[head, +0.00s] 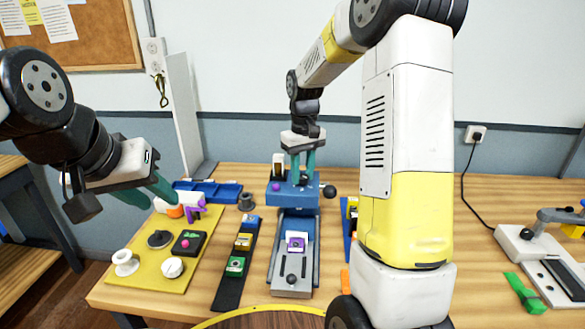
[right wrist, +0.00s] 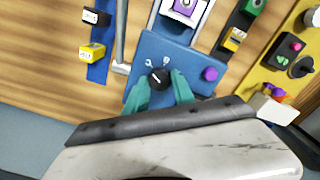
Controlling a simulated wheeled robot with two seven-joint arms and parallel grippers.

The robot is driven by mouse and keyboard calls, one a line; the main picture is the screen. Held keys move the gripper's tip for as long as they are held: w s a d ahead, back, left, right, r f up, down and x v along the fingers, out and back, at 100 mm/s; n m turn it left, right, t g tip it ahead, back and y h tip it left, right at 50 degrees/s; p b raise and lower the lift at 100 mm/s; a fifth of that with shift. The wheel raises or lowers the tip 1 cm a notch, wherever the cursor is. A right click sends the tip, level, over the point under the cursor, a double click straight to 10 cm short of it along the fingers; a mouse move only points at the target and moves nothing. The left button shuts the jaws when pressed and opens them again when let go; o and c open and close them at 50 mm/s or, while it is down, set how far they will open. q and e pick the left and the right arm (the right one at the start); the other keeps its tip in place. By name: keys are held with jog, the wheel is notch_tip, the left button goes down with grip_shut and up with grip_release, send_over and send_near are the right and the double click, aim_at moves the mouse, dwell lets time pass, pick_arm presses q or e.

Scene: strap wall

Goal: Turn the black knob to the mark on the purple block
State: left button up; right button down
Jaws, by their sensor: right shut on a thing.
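The black knob (right wrist: 158,78) sits on the top face of a blue housing (right wrist: 185,55), with small white symbols beside it, one like a wrench. A pale pointer line shows on the knob. My right gripper (right wrist: 160,86) is shut on the knob, a teal finger on each side; in the head view the gripper (head: 300,172) comes down on the housing and hides the knob. The purple block (head: 297,241) sits on the grey slide in front of the housing and bears a white label; its mark is too small to read. My left gripper (head: 122,203) is open and empty above the yellow board.
A purple button (right wrist: 210,74) is on the housing beside the knob. A black ball handle (head: 329,191) sticks out at its right. A yellow board (head: 147,270) with fixtures and a black strip (head: 228,288) with coloured blocks lie left. A lever device (head: 545,240) stands right.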

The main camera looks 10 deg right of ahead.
aim_at(303, 176)
jog(key=c, duration=1.1)
grip_release()
jog(key=shift+o, duration=0.2)
jog(key=shift+r, duration=3.9)
jog(key=shift+r, duration=0.1)
jog(key=s+a+r+m+t+y, duration=0.1)
jog(key=s+r+t, duration=0.1)
jog(key=s, duration=1)
jog(key=s+a+r+m+t+y, duration=0.1)
jog(key=s+r+m+t, duration=0.1)
jog(key=s, duration=1)
jog(key=shift+s+a+r+t, duration=0.2)
jog(key=shift+r+t, duration=0.45)
jog(key=shift+t, duration=0.45)
